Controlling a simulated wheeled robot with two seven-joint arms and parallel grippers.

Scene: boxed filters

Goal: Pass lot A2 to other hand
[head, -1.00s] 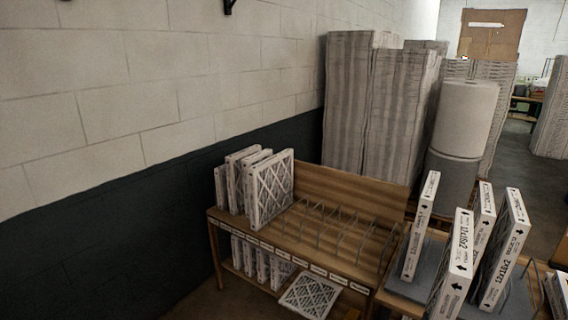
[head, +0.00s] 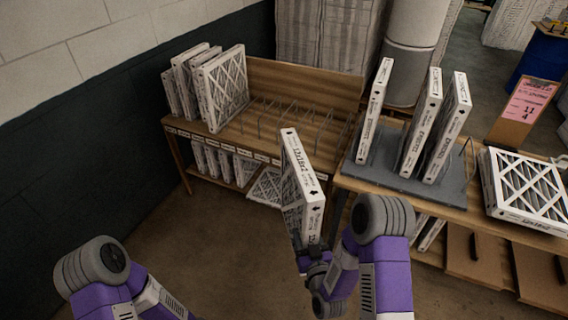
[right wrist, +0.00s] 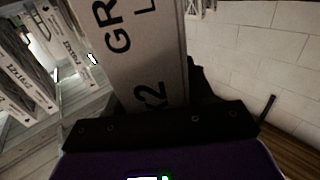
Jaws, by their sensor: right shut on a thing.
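A white boxed filter (head: 300,185) with black print and a latticed face is held upright, slightly tilted, in front of the wooden shelves. My right gripper (head: 316,250) is shut on its lower end. In the right wrist view the filter's printed edge (right wrist: 140,55) rises from between the dark jaws (right wrist: 160,122), with large letters "GR" and "X2" showing. I cannot read a lot mark A2 on it. My left arm shows at the lower left of the head view, but its gripper is out of the picture.
A wooden shelf unit (head: 205,138) with several filters (head: 222,88) and empty wire dividers stands behind. A right-hand bench (head: 450,208) carries a grey rack (head: 395,175) with three upright filters, a flat filter stack (head: 525,185) and a pink sign (head: 530,100). Floor at left is clear.

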